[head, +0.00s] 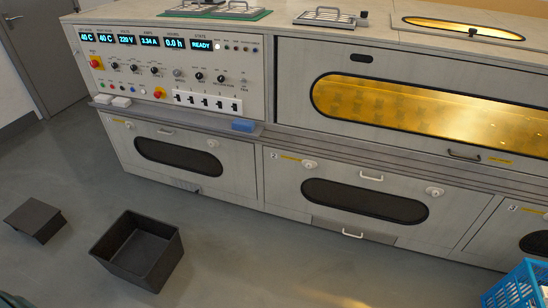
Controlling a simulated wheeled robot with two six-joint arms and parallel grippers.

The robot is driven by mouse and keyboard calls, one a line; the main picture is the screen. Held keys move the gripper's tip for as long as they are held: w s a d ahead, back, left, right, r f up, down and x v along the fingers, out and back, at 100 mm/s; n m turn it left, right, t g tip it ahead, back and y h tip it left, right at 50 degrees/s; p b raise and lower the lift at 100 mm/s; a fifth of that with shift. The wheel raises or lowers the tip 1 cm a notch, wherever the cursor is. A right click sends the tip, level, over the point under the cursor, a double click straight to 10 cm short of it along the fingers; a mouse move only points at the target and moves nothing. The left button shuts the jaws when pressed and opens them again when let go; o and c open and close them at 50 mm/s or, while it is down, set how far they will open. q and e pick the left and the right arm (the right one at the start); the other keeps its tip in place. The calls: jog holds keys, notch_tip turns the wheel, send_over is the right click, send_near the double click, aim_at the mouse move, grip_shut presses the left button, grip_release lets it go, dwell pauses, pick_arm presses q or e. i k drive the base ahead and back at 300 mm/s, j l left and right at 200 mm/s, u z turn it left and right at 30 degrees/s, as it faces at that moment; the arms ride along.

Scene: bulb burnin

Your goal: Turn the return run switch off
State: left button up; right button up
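The control panel (170,75) is at the upper left, on the front of a long grey machine. Its lower right has a white strip with a row of several small dark switches (207,102). Several black knobs (198,77) and small coloured buttons sit above the strip. The labels are too small to read, so I cannot tell which control is the return run switch or how it is set. Displays along the top read 40 C, 220 V, 3.34 A, 0.0 h and READY. Neither of my grippers is in view.
A narrow ledge below the panel holds a blue block (243,125) and white blocks (120,101). A black open bin (150,262) and a dark step-like block (36,219) stand on the floor in front. A blue crate (522,288) is at lower right. Middle floor is clear.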

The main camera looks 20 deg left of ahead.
aim_at(221, 78)
jog(key=u, duration=1.25)
